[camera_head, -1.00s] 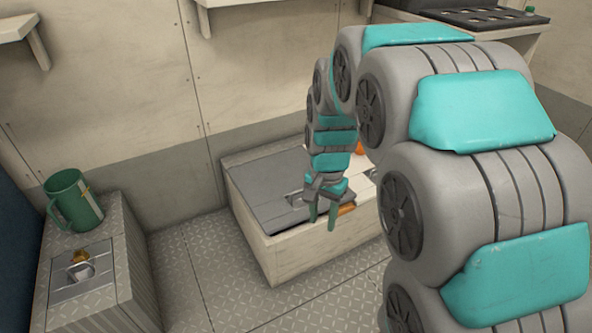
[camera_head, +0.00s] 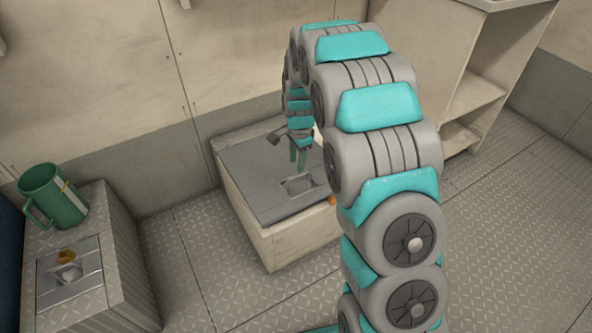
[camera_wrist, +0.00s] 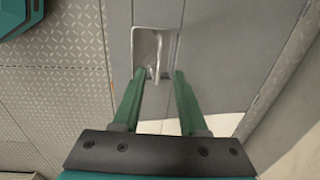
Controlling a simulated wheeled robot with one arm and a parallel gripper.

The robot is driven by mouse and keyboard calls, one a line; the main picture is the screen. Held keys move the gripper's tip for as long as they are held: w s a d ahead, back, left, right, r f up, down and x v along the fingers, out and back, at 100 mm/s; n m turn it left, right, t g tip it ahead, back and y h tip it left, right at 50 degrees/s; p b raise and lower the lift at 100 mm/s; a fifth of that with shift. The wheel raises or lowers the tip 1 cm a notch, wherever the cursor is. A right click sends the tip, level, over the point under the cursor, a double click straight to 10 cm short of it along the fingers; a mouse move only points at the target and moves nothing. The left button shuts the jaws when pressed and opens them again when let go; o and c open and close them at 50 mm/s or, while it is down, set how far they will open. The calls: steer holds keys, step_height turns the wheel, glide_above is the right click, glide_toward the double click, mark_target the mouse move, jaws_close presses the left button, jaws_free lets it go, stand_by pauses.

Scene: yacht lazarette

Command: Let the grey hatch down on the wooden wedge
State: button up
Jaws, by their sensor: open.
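The grey hatch (camera_head: 252,178) lies low over the top of a pale chest, close to level. Its recessed pull (camera_head: 299,186) is near the front edge and also shows in the wrist view (camera_wrist: 155,45). A small orange-brown piece (camera_head: 331,200), likely the wooden wedge, peeks out at the hatch's right front edge, mostly hidden by my arm. I cannot tell whether the hatch touches it. My gripper (camera_head: 298,160) hangs over the hatch behind the pull. In the wrist view its green fingers (camera_wrist: 159,78) are apart and empty, near the pull's edge.
The chest's pale front (camera_head: 296,239) faces a clear tread-plate floor (camera_head: 210,262). A green mug (camera_head: 55,196) stands on a low cabinet (camera_head: 88,220) at the left. A shelf unit (camera_head: 475,90) stands at the back right. A small dark object (camera_head: 276,137) shows by the hatch's far edge.

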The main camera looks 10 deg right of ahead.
mark_target(296, 177)
step_height(296, 177, down, 6)
steer(key=shift+w+a+r, duration=0.1)
steer(key=shift+w+r, duration=0.05)
steer(key=shift+r, duration=0.05)
steer(key=shift+c, duration=0.2)
jaws_close()
stand_by(1.2)
